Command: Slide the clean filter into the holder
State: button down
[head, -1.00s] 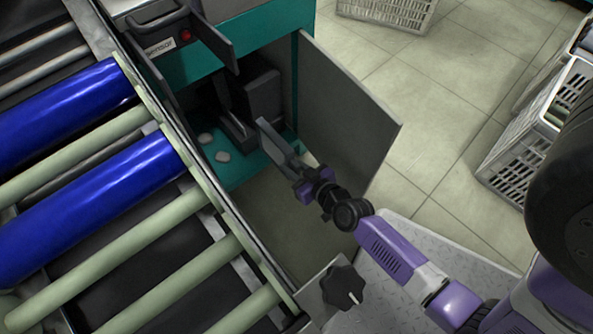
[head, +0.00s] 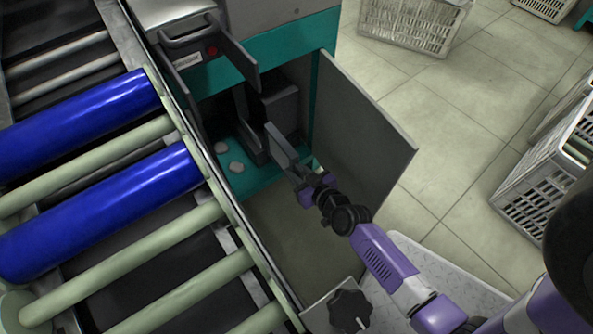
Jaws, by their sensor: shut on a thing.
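My gripper (head: 309,184) is shut on a flat grey panel, the filter (head: 281,147). It holds the filter upright at the mouth of the open teal cabinet. Inside the cabinet stands a dark slotted holder (head: 249,137). The filter is to the right of the holder's near end and looks apart from it. The depth between them is hard to judge. The holder's inner slot is mostly in shadow.
An open grey door (head: 365,150) stands close to the right of my gripper. A roller conveyor (head: 110,205) runs along the left. White crates (head: 545,175) stand on the tiled floor to the right.

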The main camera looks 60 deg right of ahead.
jog(key=shift+w+d, duration=0.35)
jog(key=shift+w, duration=0.6)
jog(key=shift+w+d, duration=0.3)
jog(key=shift+w, duration=0.65)
jog(key=shift+w+d, duration=0.35)
jog(key=shift+w, duration=0.6)
jog(key=shift+w, duration=0.1)
jog(key=shift+w+d, duration=0.4)
jog(key=shift+w, duration=0.5)
jog(key=shift+w+d, duration=0.35)
jog(key=shift+w, duration=0.5)
jog(key=shift+w+d, duration=0.2)
jog(key=shift+w, duration=0.3)
jog(key=shift+w+d, duration=0.15)
jog(key=shift+w, duration=0.3)
